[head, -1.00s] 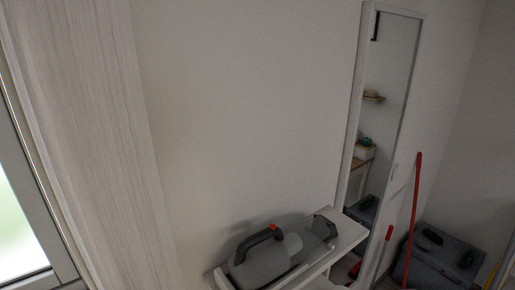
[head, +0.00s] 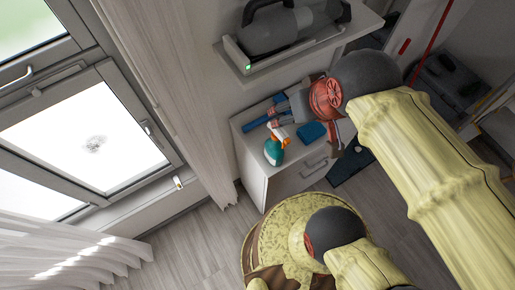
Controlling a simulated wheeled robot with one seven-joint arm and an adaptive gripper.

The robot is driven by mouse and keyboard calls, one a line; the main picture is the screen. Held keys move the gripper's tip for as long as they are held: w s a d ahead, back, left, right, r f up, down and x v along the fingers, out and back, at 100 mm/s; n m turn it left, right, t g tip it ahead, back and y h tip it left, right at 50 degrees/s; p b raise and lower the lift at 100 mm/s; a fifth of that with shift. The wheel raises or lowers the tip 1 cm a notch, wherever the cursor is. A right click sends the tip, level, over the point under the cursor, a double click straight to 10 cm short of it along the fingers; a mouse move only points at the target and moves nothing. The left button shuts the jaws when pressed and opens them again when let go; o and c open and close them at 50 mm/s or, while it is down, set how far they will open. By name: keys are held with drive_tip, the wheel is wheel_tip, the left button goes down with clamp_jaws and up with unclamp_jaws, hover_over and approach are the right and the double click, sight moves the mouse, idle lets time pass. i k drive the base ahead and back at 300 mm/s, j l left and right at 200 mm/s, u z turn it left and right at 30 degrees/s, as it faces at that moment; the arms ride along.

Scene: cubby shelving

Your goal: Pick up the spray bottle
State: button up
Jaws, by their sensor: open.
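The spray bottle (head: 273,151) is teal with a white and orange spray head. It stands at the front left of the top of a low white cabinet in the head view. My gripper (head: 266,113) is above the cabinet top, just behind the bottle in the picture. Its blue-tipped fingers are apart, pointing left, with nothing seen between them. The bottle and the gripper look apart, though the gap in depth is hard to judge.
A blue item (head: 311,132) lies right of the bottle on the white cabinet (head: 284,186). A wall shelf (head: 300,51) with a grey vacuum (head: 285,27) overhangs behind. A curtain (head: 172,75) and window (head: 93,135) are at the left. Grey floor is clear left of the cabinet.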

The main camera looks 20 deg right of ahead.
sight(274, 153)
drive_tip(key=k+j+u, duration=0.15)
drive_tip(key=k, duration=0.25)
drive_tip(key=k+j+u, duration=0.15)
drive_tip(key=k, duration=0.2)
drive_tip(key=k+j+u, duration=0.1)
drive_tip(key=k, duration=0.3)
drive_tip(key=j, duration=0.1)
